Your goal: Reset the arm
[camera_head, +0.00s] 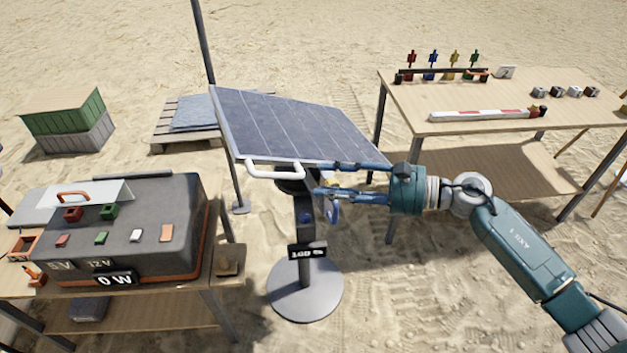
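My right arm comes in from the right, and its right gripper (318,180) points left, just below the lower edge of the tilted solar panel (300,128). Its two blue fingers are spread apart, with nothing clearly held between them. The panel sits on a dark post with a round grey base (304,292) and has a white tubular handle (275,172) on its near edge, close to the fingertips. I cannot tell whether the fingers touch the handle or post. My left gripper is not in view.
A left table bears a dark case (135,235) with buttons and a 0 W display. A right table (480,108) holds coloured pegs, a striped bar and small cubes. Green and grey crates (66,120) and a pallet (178,133) stand behind. Open sand lies in front.

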